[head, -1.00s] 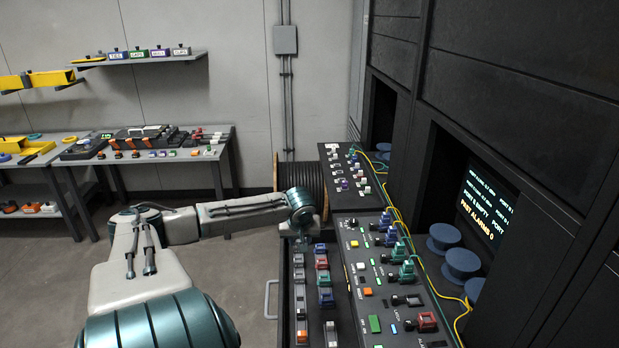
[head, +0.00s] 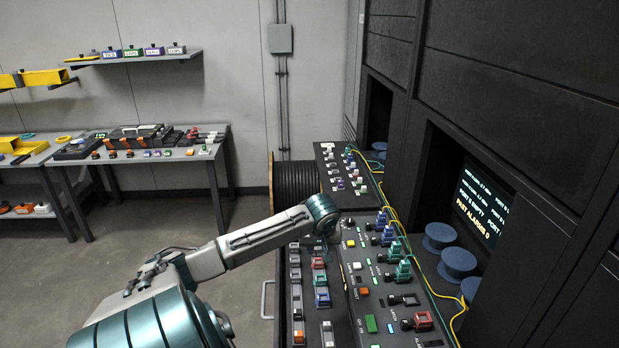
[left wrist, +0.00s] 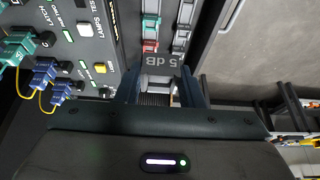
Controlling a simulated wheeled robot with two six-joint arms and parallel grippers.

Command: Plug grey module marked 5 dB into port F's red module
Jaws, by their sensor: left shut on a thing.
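A red module (head: 423,320) sits on the near right part of the panel, apart from the gripper. Its port letter is too small to read. My right gripper is out of view.
Blue modules (head: 387,237) and green modules (head: 403,271) with yellow cables stand along the panel's right side. The tray holds rows of modules, including a red one (head: 318,263). A dark rack wall with a screen (head: 482,205) rises at right.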

